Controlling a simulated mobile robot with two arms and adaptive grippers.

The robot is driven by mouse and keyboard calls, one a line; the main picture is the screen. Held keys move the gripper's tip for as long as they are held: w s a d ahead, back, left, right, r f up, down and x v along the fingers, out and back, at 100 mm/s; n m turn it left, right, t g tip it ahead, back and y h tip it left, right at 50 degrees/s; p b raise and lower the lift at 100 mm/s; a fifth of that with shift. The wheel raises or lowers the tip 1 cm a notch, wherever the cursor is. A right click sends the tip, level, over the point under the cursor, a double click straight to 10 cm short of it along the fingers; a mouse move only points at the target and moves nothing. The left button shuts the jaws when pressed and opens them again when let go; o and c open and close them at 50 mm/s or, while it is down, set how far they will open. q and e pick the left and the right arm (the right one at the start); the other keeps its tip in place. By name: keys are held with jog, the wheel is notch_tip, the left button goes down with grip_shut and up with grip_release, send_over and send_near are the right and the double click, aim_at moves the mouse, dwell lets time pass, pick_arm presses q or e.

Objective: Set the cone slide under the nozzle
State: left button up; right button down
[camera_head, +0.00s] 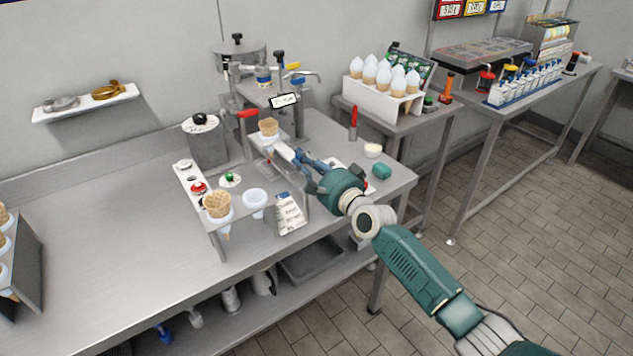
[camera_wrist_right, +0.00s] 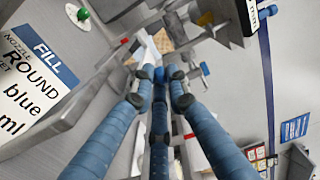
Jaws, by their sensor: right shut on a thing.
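My right gripper (camera_head: 298,157) reaches in from the lower right with its blue fingers closed at the near end of the pale cone slide (camera_head: 283,148). A waffle cone (camera_head: 268,127) stands at the slide's far end, below and left of the filling machine's head (camera_head: 262,92). In the right wrist view the fingers (camera_wrist_right: 162,76) meet on a small part, with the tan cone (camera_wrist_right: 163,42) just beyond it. The nozzle tip is not clear, so I cannot tell whether the cone is directly under it. My left gripper is out of view.
A metal stand holds another waffle cone (camera_head: 217,203) and an empty white ring (camera_head: 254,197). An order card (camera_head: 290,213) leans at its right. A small white bowl (camera_head: 373,150) is to the right.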

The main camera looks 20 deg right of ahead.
jog(key=shift+d+r, duration=0.1)
jog(key=shift+r, duration=0.2)
jog(key=c, duration=1.9)
grip_release()
jog(key=shift+w, duration=0.1)
jog(key=shift+o, duration=0.8)
jog(key=shift+w+f, duration=0.1)
jog(key=shift+f, duration=0.1)
jog(key=v, duration=1.1)
jog(key=shift+s, duration=0.45)
